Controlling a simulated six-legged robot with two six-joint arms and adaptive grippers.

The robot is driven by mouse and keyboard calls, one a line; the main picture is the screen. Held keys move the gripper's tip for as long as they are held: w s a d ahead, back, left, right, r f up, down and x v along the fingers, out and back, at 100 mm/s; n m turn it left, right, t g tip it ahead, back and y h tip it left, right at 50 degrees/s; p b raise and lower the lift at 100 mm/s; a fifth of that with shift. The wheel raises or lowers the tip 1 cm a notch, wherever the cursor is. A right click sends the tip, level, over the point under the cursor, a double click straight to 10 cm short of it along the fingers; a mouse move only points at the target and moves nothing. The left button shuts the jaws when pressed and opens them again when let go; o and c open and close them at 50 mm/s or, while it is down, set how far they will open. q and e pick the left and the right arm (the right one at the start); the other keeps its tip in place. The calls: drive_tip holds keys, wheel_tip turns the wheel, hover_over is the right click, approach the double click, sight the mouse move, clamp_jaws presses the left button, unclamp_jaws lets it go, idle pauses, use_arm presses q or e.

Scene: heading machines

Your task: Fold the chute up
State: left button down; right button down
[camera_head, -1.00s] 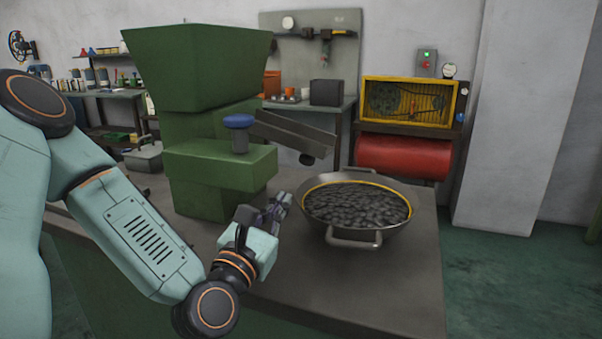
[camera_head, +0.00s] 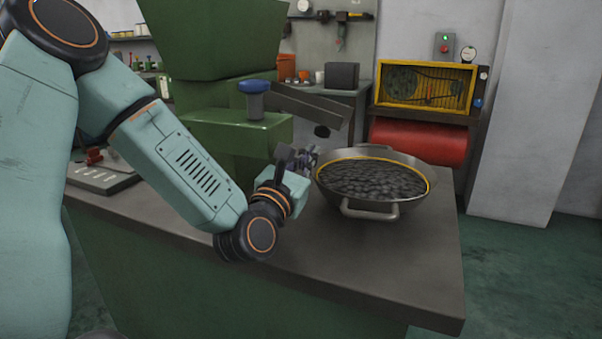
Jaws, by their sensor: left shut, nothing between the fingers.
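The chute (camera_head: 312,106) is a dark grey metal channel on the green machine (camera_head: 222,110). It slopes down to the right, and its lower end is above the pan's back left rim. A black round knob (camera_head: 321,131) hangs under the chute near its lower end. My left gripper (camera_head: 308,156) is shut and empty, a little below and left of the knob. It appears apart from the knob and chute. Its fingers are dark and small in the view, and the wrist partly hides them. My right gripper is not in view.
A wide metal pan (camera_head: 358,208) full of dark small parts stands just right of my gripper on the grey bench top (camera_head: 400,260). A blue knob (camera_head: 254,100) rises from the green machine. Behind stand a yellow-framed panel (camera_head: 425,107) and a red cylinder (camera_head: 420,142).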

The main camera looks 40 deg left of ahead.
sight(323, 137)
use_arm(q)
drive_tip(key=shift+x, duration=1.6)
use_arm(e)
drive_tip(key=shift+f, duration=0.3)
use_arm(q)
drive_tip(key=shift+a+f, duration=0.1)
drive_tip(key=shift+w+d+r+n, duration=0.1)
drive_tip(key=shift+d+r+n, duration=0.2)
drive_tip(key=shift+r+n, duration=0.35)
drive_tip(key=shift+w+d+r+n, duration=0.1)
drive_tip(key=shift+d+r+n, duration=0.25)
drive_tip(key=shift+d, duration=0.1)
drive_tip(key=shift+y, duration=0.4)
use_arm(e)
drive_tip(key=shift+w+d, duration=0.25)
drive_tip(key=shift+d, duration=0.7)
use_arm(q)
drive_tip(key=shift+a, duration=0.15)
drive_tip(key=shift+f, duration=0.15)
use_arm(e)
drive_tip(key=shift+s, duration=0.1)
